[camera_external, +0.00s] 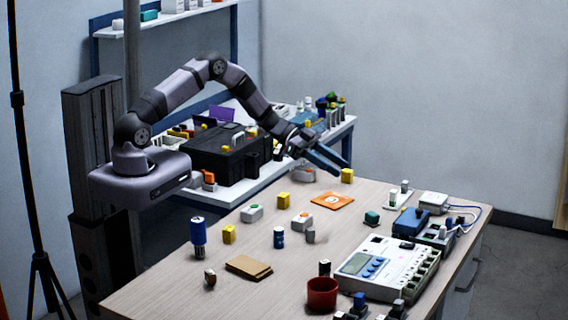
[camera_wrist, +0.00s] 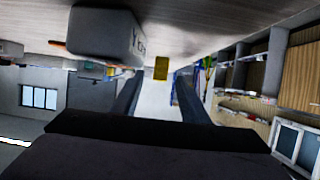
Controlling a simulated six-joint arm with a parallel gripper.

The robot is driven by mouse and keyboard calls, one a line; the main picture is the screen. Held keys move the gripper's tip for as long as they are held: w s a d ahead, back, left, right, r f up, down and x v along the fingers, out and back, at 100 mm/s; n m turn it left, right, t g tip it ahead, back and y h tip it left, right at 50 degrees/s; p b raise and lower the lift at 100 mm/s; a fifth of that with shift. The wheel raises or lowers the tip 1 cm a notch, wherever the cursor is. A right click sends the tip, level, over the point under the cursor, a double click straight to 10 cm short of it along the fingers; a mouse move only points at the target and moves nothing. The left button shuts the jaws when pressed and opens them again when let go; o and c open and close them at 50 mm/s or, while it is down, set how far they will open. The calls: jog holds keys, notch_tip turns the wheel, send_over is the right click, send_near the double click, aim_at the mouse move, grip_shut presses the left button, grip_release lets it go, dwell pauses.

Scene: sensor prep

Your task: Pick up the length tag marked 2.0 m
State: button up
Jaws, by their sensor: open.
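No tag can be clearly read as 2.0 m. Yellow blocks stand on the table, one (camera_external: 347,176) by my gripper, one (camera_external: 283,201) near the middle and one (camera_external: 229,234) further left; their markings are too small to read. In the wrist view, a yellow block (camera_wrist: 161,68) shows beyond the gap between my spread fingers (camera_wrist: 160,82).
An orange mat (camera_external: 332,201) lies below my gripper. A large meter (camera_external: 385,268), a red cup (camera_external: 322,294) and a brown pad (camera_external: 248,267) take up the front. A black case (camera_external: 218,152) sits on the side bench.

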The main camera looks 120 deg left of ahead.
aim_at(347, 170)
jog(key=shift+p+x, duration=0.45)
jog(key=shift+x, duration=1.7)
grip_shut()
